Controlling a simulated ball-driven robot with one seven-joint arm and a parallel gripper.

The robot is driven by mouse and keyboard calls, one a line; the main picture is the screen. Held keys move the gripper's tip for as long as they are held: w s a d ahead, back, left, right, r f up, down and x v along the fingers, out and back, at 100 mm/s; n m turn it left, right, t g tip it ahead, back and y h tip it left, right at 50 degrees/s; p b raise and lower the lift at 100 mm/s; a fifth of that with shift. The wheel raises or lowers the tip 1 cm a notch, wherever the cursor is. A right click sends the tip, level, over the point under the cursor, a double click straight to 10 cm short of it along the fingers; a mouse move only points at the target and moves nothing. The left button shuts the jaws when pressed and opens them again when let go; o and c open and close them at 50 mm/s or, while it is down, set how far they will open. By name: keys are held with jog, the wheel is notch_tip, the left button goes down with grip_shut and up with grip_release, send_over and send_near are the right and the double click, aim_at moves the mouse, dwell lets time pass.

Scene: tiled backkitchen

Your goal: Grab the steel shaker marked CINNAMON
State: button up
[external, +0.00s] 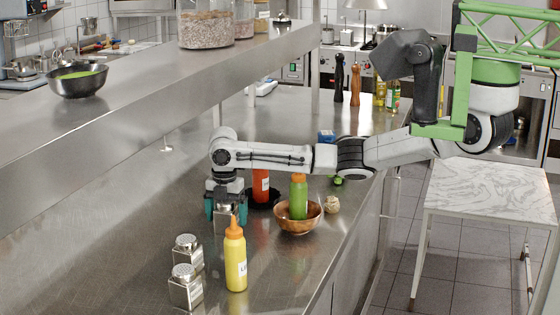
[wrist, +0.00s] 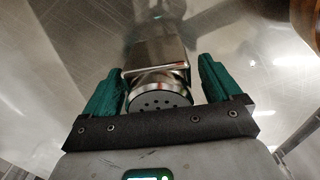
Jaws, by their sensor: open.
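A steel shaker (external: 224,218) with a square body stands on the steel counter under my gripper (external: 225,207), partly hidden by it. In the wrist view the shaker (wrist: 158,78) shows its round, holed lid and shiny body between the two teal fingers of my gripper (wrist: 158,88). The fingers are open, one on each side, with a visible gap on the right and a smaller one on the left. Two similar steel shakers, one behind (external: 187,252) and one in front (external: 185,288), stand nearer the camera. I cannot read a CINNAMON marking on any of them.
A yellow squeeze bottle (external: 235,262) stands close by, in front of my gripper. A red bottle (external: 261,186) and a wooden bowl (external: 298,222) with a green bottle (external: 298,196) are to the right. A steel shelf (external: 150,90) overhangs the counter at the left.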

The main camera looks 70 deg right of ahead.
jog(key=shift+f, duration=0.2)
jog(key=c, duration=1.2)
jog(key=shift+o, duration=0.2)
jog(key=shift+r, duration=0.1)
